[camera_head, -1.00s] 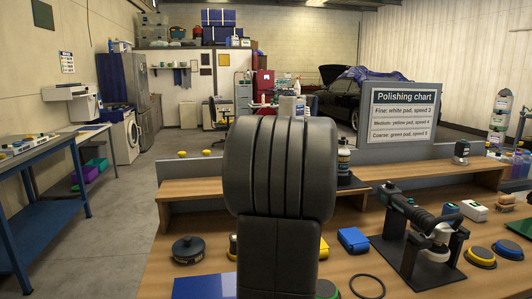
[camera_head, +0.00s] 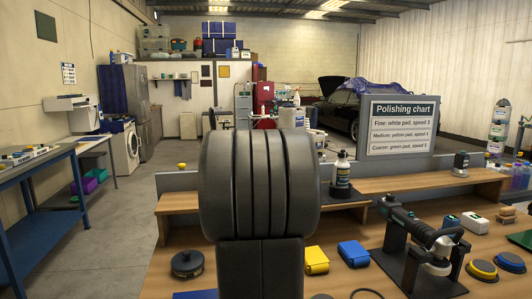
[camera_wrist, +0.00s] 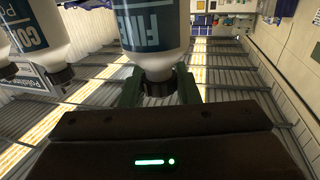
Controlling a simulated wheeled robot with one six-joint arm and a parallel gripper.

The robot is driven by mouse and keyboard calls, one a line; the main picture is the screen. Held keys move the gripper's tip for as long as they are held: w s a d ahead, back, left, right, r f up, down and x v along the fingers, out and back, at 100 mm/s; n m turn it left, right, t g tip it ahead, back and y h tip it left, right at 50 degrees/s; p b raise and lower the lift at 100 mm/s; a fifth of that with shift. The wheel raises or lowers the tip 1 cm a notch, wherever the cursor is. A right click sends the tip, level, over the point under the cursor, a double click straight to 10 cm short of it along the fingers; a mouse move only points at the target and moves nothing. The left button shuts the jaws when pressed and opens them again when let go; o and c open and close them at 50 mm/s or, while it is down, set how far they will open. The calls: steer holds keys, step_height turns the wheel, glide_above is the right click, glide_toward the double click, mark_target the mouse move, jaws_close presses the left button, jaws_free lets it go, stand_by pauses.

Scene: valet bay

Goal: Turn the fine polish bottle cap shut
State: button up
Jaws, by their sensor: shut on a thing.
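The fine polish bottle (camera_wrist: 153,22), white with a dark blue label reading "FIN", fills the top middle of the wrist view. Its dark cap (camera_wrist: 158,74) sits between the two green fingers of my gripper (camera_wrist: 160,90), which is shut on it. My dark arm hides this grip in the head view. A second white bottle (camera_wrist: 32,42) with a label beginning "CO" stands left of it in the wrist view, apart from my fingers. One bottle (camera_head: 342,173) shows right of my arm in the head view; its label is too small to read.
The polishing chart (camera_head: 401,126) stands behind the wooden bench shelf (camera_head: 430,182). A polisher (camera_head: 425,235) on a black stand, a yellow block (camera_head: 317,261), a blue block (camera_head: 353,253) and a dark round pad (camera_head: 187,264) lie on the bench in front.

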steer(key=shift+a+r+m+g+h+p, duration=0.15)
steer(key=shift+m+h+p, duration=0.75)
steer(key=shift+p, duration=0.9)
steer(key=shift+d+r+m+g+h+p, duration=0.1)
steer(key=shift+r+m+g+h+p, duration=0.3)
steer(key=shift+h+p, duration=1.15)
steer(key=p, duration=0.1)
steer(key=m+h+p, duration=0.1)
steer(key=p, duration=0.1)
steer(key=shift+f+m+g+h, duration=0.25)
steer(key=shift+f+m, duration=0.05)
steer(key=shift+f, duration=0.05)
steer(key=shift+f+h+p, duration=0.1)
steer(key=shift+h+p, duration=0.2)
steer(key=shift+p, duration=0.25)
steer(key=o, duration=1)
steer(key=shift+c, duration=0.2)
steer(key=b+v, duration=0.1)
steer(key=v, duration=1.2)
steer(key=shift+s+a, duration=0.2)
steer(key=shift+s, duration=0.15)
